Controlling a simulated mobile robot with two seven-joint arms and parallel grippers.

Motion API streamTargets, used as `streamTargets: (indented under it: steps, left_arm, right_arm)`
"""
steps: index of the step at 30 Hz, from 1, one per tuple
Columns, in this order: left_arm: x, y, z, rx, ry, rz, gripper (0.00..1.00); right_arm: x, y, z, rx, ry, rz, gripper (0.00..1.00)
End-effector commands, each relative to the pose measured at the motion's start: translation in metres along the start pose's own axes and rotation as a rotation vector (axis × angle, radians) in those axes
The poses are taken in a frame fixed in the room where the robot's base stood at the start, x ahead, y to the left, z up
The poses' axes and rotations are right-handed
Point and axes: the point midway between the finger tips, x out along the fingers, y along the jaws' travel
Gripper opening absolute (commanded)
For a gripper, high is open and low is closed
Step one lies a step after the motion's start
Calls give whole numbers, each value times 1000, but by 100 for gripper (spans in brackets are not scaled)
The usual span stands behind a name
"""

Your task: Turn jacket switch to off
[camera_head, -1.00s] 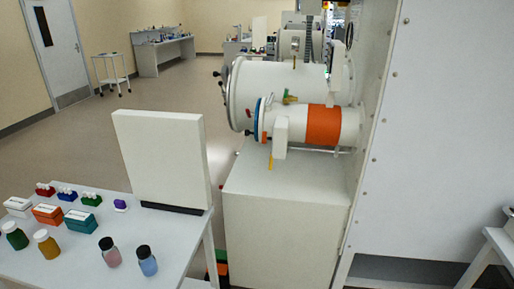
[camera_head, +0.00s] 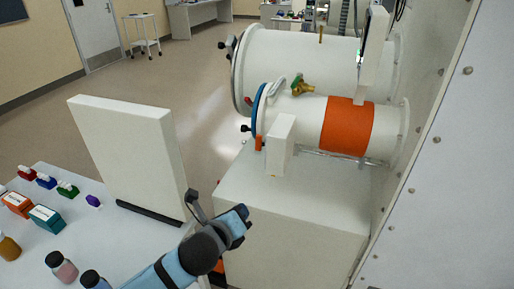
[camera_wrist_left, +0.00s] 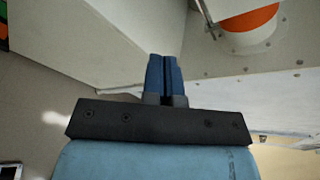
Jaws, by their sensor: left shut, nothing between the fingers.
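The orange jacket band (camera_head: 347,127) wraps the smaller white cylinder of the glovebox's antechamber; part of it also shows at the top of the left wrist view (camera_wrist_left: 250,18). A white box (camera_head: 281,145) stands in front of the cylinder, left of the band. I cannot make out a jacket switch on any face that shows. My left gripper (camera_head: 241,213) is low, below the white box and apart from it, in front of the white cabinet. In the left wrist view its blue fingers (camera_wrist_left: 164,74) are together and empty. My right gripper is not in view.
The white cabinet (camera_head: 285,220) stands under the cylinders. A white upright panel (camera_head: 130,150) stands on the table at left, with small boxes and bottles (camera_head: 60,265). A brass valve with a green part (camera_head: 302,88) sits above the smaller cylinder. The glovebox wall (camera_head: 440,170) bounds the right.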

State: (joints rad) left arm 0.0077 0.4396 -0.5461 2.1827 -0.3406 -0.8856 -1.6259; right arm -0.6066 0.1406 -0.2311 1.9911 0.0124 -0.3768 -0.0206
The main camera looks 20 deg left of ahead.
Motion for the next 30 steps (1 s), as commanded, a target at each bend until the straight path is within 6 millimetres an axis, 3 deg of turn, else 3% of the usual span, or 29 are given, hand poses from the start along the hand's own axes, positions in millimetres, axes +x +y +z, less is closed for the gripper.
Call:
streamTargets:
  steps: [1, 3, 9, 17, 30]
  left_arm:
    - [1, -13, 19, 166, -45, -9, 0]
    - [0, -26, 38, 371, -96, -2, 0]
    - [-5, -46, 70, 707, -184, 36, 0]
    - [14, -50, 78, 755, -195, 47, 0]
    - [102, -53, 96, 750, -194, 46, 0]
  right_arm:
    - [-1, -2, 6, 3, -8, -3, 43]
    - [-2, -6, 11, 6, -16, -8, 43]
    - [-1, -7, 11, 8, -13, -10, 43]
    - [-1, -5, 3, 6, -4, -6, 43]
    - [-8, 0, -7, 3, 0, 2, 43]
